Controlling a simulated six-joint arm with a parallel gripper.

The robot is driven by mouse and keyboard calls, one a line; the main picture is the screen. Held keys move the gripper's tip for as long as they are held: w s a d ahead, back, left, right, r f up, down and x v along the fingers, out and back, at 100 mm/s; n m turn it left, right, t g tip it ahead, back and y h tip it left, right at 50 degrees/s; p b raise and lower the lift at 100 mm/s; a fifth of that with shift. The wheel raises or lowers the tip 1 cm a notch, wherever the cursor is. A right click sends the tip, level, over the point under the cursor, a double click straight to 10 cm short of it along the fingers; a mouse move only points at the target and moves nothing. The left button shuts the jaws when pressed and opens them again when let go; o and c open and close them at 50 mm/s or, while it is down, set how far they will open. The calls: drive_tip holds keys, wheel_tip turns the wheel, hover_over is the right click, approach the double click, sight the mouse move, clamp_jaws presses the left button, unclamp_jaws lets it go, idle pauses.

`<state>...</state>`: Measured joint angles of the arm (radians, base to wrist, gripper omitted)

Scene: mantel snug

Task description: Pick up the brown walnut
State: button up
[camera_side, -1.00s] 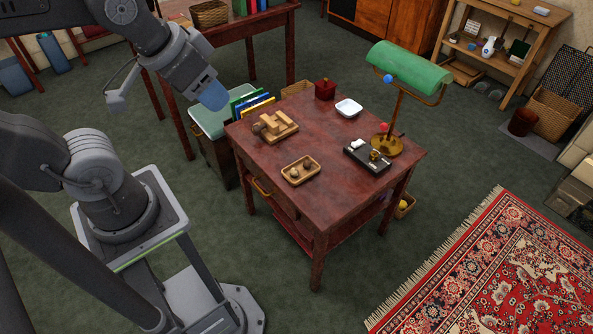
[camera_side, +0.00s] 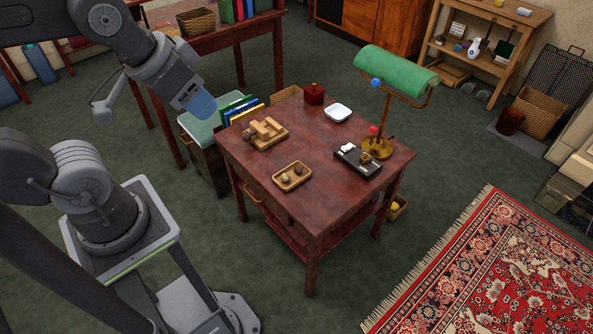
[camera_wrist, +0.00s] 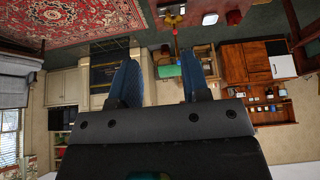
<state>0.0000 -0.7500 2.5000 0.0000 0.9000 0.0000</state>
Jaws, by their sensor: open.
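A small wooden tray (camera_side: 279,187) lies near the front of the dark red table in the side view. Two small round nut-like things sit in it: a brown one (camera_side: 287,181) and another (camera_side: 298,170). They are too small to tell which is the brown walnut. My gripper (camera_side: 201,105) is raised left of the table, above and apart from the tray, with blue fingers. In the wrist view my gripper (camera_wrist: 158,70) is open, with nothing between its fingers. That view faces the room upside down and does not show the nuts clearly.
The table (camera_side: 330,215) also bears a wooden block device (camera_side: 268,130), a red box (camera_side: 314,94), a white dish (camera_side: 338,112), a black tray (camera_side: 345,164) and a tall green lamp (camera_side: 396,70). The table's front right is clear.

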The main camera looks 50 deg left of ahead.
drive_tip(key=shift+c, duration=0.2)
idle(0.5)
drive_tip(key=m+g, duration=0.6)
drive_tip(key=m, duration=3)
hover_over(298, 166)
drive_tip(key=f, duration=4.2)
drive_tip(key=shift+w+d+f, duration=0.2)
drive_tip(key=shift+w+f, duration=0.1)
drive_tip(key=shift+f, duration=0.1)
drive_tip(key=shift+s+a+f, duration=0.1)
drive_tip(key=shift+s+f, duration=0.1)
drive_tip(key=shift+f, duration=1.3)
drive_tip(key=shift+s+f, duration=0.15)
drive_tip(key=shift+f, duration=1.35)
